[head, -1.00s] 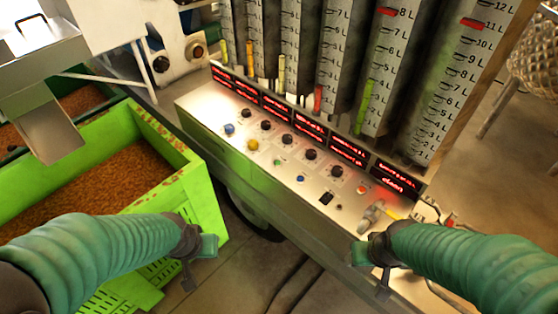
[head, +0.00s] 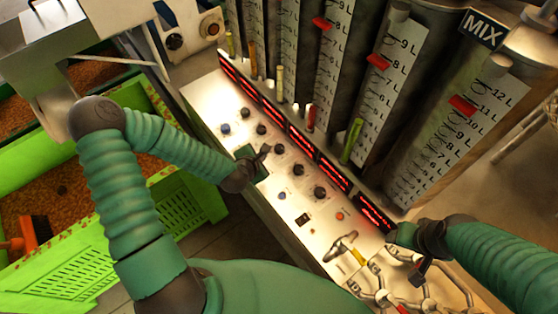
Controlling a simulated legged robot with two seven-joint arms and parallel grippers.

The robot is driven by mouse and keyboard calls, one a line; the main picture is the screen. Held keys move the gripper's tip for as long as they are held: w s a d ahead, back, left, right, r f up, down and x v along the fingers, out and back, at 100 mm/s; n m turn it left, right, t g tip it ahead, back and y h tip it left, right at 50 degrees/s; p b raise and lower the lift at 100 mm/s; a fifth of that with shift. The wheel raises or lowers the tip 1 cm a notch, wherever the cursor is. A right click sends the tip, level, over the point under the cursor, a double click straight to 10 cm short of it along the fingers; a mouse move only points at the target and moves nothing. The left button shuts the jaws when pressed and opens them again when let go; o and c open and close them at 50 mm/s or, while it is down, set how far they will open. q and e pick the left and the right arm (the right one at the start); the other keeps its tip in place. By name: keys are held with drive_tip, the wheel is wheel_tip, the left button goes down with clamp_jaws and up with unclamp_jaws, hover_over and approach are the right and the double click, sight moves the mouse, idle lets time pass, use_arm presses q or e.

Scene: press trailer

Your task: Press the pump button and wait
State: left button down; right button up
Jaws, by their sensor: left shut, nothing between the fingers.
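The sloped metal control panel (head: 262,205) runs diagonally through the middle of the head view. It carries several black knobs (head: 298,170), blue buttons (head: 282,196), a red-orange button (head: 340,215) and a black switch (head: 305,218). I cannot tell from labels which one is the pump button. My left gripper (head: 259,158) is shut and empty, over the left-middle of the panel. It hides the yellow button; contact cannot be made out. My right gripper (head: 412,254) is beside the panel's right end; its opening is unclear.
Red lit displays (head: 375,213) line the panel's back edge, below tall scaled columns (head: 385,75). A metal lever valve (head: 341,246) and hoses sit at the right end. A green crate (head: 65,262) of brown granules stands left.

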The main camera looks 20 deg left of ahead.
use_arm(q)
drive_tip(key=f+b, duration=0.7)
drive_tip(key=shift+s+d+f+b, duration=0.1)
drive_tip(key=shift+s+f+b, duration=0.2)
drive_tip(key=shift+s, duration=0.1)
drive_tip(key=shift+f, duration=0.3)
drive_tip(key=shift+w+f+b, duration=0.1)
drive_tip(key=shift+f+b, duration=0.05)
drive_tip(key=shift+b, duration=0.2)
use_arm(e)
drive_tip(key=s+x, duration=0.1)
drive_tip(key=x, duration=0.6)
drive_tip(key=shift+s+f, duration=0.55)
drive_tip(key=shift+s, duration=0.15)
drive_tip(key=shift+d, duration=0.1)
use_arm(q)
drive_tip(key=shift+f, duration=0.3)
use_arm(e)
drive_tip(key=shift+f, duration=0.15)
